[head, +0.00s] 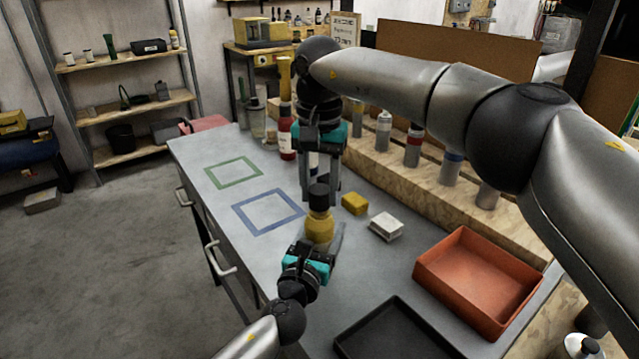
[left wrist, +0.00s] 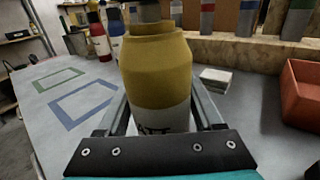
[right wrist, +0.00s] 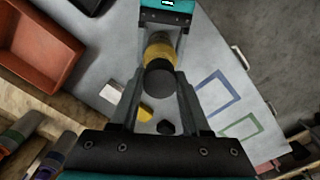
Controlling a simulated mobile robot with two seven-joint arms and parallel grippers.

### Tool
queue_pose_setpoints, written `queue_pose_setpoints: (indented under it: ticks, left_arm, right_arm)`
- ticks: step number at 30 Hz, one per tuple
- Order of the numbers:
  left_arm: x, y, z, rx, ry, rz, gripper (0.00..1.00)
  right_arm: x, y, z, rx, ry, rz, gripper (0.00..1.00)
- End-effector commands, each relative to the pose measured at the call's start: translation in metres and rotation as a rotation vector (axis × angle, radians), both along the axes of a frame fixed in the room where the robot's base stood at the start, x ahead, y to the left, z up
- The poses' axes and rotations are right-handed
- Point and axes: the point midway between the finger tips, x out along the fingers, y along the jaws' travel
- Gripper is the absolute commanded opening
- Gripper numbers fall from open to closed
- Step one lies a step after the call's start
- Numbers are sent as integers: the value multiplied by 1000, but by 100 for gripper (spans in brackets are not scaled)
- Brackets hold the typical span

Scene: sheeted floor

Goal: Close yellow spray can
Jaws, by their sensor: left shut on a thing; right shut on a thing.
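The yellow spray can (head: 319,229) stands upright over the grey workbench, with a yellow top and a white lower label band in the left wrist view (left wrist: 158,75). My left gripper (head: 322,243) is shut around its lower body from the near side. A dark cap (head: 318,196) is at the can's top, in line with it. My right gripper (head: 320,190) comes down from above and is shut on this cap, seen between its fingers in the right wrist view (right wrist: 160,79). Whether the cap is fully seated cannot be told.
A yellow block (head: 355,203) and a white box (head: 386,226) lie right of the can. An orange tray (head: 425,275) and a black tray (head: 345,345) are nearer. Blue (head: 240,217) and green (head: 210,177) outlined squares are empty. A red bottle (head: 286,140) stands behind.

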Motion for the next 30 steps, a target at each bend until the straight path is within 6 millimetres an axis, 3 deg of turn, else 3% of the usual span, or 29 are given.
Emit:
queue_pose_setpoints:
  ticks: [30]
  left_arm:
    - [0, 0, -1, 0, 1, 0, 0]
  right_arm:
    - [0, 0, -14, 0, 1, 1, 0]
